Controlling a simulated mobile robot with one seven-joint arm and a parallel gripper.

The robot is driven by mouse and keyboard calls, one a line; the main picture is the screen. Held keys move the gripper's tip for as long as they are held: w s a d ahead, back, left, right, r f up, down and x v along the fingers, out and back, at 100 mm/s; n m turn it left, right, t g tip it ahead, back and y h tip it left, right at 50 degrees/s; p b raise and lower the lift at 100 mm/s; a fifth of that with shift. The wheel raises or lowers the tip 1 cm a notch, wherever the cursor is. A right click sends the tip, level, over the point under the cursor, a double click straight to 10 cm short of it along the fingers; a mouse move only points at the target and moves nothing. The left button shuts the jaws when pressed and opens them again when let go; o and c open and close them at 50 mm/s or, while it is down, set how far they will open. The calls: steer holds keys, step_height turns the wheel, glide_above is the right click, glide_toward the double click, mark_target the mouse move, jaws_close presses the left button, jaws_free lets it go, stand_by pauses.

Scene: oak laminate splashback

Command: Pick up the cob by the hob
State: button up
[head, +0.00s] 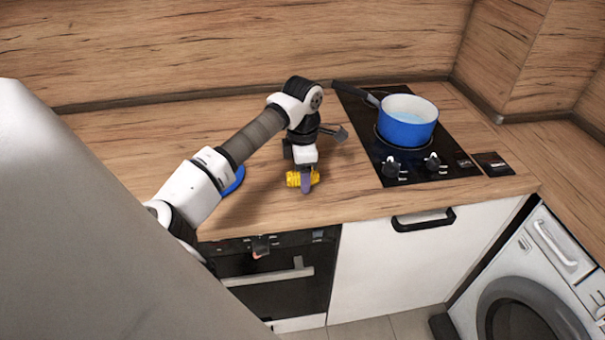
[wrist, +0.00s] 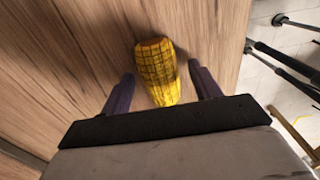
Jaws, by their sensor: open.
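The yellow corn cob (head: 293,179) lies on the wooden worktop to the left of the black hob (head: 392,152), near the front edge. My gripper (head: 305,184) is down at the cob, pointing at the worktop. In the wrist view the cob (wrist: 157,70) sits between the two dark fingers of my gripper (wrist: 162,86), with a gap visible on each side. The gripper is open. The near end of the cob is partly hidden behind the gripper body in the wrist view.
A blue pot (head: 407,121) with liquid stands on the hob, its handle pointing back left. A blue round item (head: 235,180) is partly hidden behind my arm. The worktop's front edge is close, above an oven (head: 280,278). Bare worktop lies between cob and hob.

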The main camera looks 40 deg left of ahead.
steer(key=c, duration=1.1)
